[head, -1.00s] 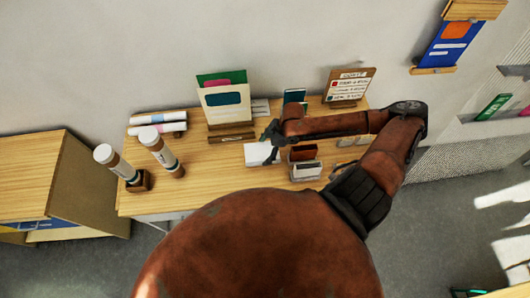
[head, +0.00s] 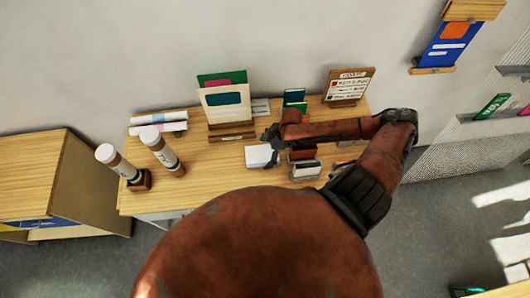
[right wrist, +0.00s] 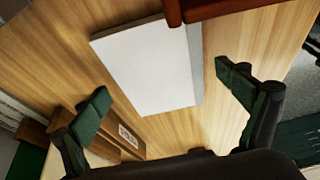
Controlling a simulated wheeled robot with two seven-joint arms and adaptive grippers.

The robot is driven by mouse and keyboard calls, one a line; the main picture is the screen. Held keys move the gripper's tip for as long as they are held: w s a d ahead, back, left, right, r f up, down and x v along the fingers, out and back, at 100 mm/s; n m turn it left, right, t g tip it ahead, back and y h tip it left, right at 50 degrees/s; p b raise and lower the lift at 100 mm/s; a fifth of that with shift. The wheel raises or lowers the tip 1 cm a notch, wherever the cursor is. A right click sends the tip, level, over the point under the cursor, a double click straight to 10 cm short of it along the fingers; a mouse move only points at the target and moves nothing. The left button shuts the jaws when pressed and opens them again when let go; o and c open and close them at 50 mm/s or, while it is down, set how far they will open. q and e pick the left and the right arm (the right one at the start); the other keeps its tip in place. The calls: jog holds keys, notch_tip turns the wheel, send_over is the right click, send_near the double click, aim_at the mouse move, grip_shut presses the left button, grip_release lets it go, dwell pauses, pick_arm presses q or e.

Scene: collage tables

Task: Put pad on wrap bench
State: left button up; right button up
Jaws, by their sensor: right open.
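A white pad (head: 257,157) lies flat on the wooden table (head: 215,183), near its middle. It also shows in the right wrist view (right wrist: 150,68) as a white block with a grey side. My right gripper (head: 269,138) is over the table just behind and above the pad, partly overlapping it in the head view. In the right wrist view its two green-tipped fingers (right wrist: 167,90) are spread wide on either side of the pad's near part, with nothing held. My left gripper is out of view. I cannot tell which surface is the wrap bench.
A red-brown box (head: 302,154) and a grey-white holder (head: 306,170) stand close to the pad's right. A card stand (head: 229,103) is behind it. Another wooden bench (head: 35,165) is further left.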

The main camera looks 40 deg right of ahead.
jog(key=shift+r, duration=0.1)
jog(key=b+v, duration=0.1)
jog(key=v, duration=1.1)
jog(key=shift+d, duration=0.1)
dwell(0.3)
